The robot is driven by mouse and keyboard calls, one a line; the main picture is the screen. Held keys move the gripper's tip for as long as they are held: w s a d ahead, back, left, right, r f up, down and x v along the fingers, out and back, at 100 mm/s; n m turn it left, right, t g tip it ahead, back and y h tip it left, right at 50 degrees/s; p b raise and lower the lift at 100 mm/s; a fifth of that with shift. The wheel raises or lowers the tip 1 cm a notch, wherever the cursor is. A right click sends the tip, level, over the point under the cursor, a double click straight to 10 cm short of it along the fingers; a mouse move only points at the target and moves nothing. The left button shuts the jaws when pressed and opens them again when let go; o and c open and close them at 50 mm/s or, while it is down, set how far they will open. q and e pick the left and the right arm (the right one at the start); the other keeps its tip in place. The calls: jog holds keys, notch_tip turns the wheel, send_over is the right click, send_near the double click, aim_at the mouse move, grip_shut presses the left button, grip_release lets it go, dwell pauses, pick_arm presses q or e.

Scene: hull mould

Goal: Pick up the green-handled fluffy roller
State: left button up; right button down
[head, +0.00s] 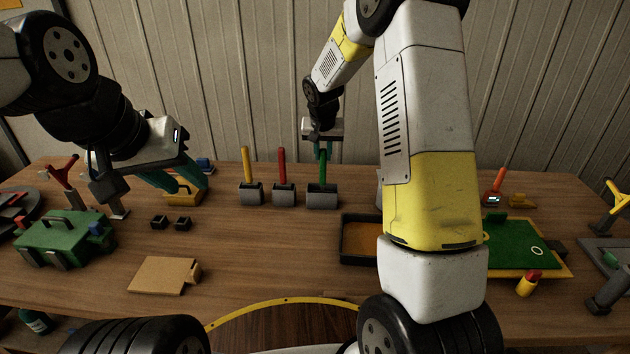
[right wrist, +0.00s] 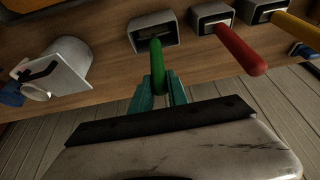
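The green-handled roller (head: 322,197) stands at the right of a row of three at the back of the table, its green handle pointing up. My right gripper (head: 322,153) is over it, pointing down at the handle's top. In the right wrist view the green handle (right wrist: 157,64) lies between the two teal fingertips; whether they touch it is unclear. My left gripper (head: 184,187) is open and empty at the left, near a yellow tool. The roller's underside is hidden.
A red-handled roller (head: 284,195) and a yellow-handled roller (head: 251,194) stand just left of the green one. A dark-rimmed tray (head: 345,252) is in front, partly behind my right arm. A tan block (head: 160,276) and a green box (head: 62,240) are at left.

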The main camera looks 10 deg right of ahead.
jog(key=shift+r, duration=0.15)
notch_tip(320, 180, up, 10)
jog(key=shift+f, duration=0.1)
dwell(0.5)
dwell(0.4)
